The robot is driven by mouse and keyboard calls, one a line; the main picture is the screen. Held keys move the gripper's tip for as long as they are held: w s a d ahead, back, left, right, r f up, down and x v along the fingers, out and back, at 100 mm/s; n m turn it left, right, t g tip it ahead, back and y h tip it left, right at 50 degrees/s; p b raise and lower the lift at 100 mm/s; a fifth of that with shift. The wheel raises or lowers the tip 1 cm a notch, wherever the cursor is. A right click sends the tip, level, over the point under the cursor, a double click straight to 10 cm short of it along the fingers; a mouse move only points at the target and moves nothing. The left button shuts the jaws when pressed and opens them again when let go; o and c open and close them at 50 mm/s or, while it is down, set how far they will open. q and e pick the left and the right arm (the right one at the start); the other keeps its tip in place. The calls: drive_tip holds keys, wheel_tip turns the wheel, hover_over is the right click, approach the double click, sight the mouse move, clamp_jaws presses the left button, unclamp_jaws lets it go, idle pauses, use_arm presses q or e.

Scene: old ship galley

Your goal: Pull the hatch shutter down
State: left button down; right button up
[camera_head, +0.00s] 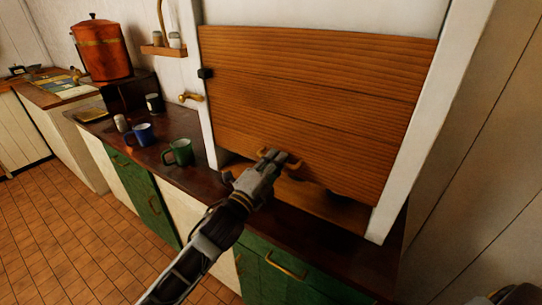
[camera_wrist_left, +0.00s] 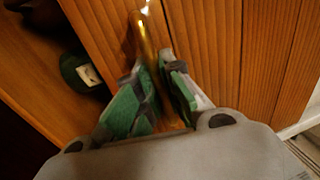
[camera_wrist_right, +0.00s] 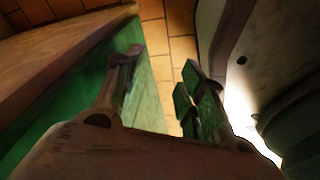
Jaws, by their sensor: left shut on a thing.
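The hatch shutter (camera_head: 310,95) is a broad orange-brown wooden panel in a white frame. It covers most of the hatch, with a dark gap below its lower edge. My left gripper (camera_head: 274,156) is at a handle (camera_head: 294,163) low on the shutter. In the left wrist view the shutter (camera_wrist_left: 215,50) fills much of the picture, and my left gripper (camera_wrist_left: 164,75) is shut on the brass handle (camera_wrist_left: 147,40) between its green pads. My right gripper (camera_wrist_right: 160,70) is open and empty, low beside a green cabinet front, in the right wrist view.
A dark counter (camera_head: 325,248) runs below the hatch. A green mug (camera_head: 180,152) and a blue mug (camera_head: 141,134) stand on it, left of the frame. A copper pot (camera_head: 101,50) is farther back. A dark green object (camera_wrist_left: 82,73) shows in the gap. The tiled floor at left is clear.

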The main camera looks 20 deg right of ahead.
use_arm(q)
wheel_tip(320, 180, down, 10)
drive_tip(key=b, duration=0.4)
drive_tip(key=shift+f+b, duration=0.3)
drive_tip(key=shift+f, duration=0.25)
use_arm(e)
drive_tip(key=w+a+r, duration=0.6)
drive_tip(key=w+r, duration=0.1)
drive_tip(key=w, duration=0.1)
drive_tip(key=shift+a+r+y, duration=0.15)
drive_tip(key=shift+a+y, duration=0.1)
drive_tip(key=shift+y, duration=0.05)
use_arm(q)
drive_tip(key=shift+f, duration=0.15)
drive_tip(key=c, duration=1.5)
unclamp_jaws()
drive_tip(key=shift+r, duration=0.2)
use_arm(e)
drive_tip(key=shift+s, duration=0.1)
use_arm(q)
drive_tip(key=shift+s+a, duration=0.1)
drive_tip(key=shift+a, duration=0.05)
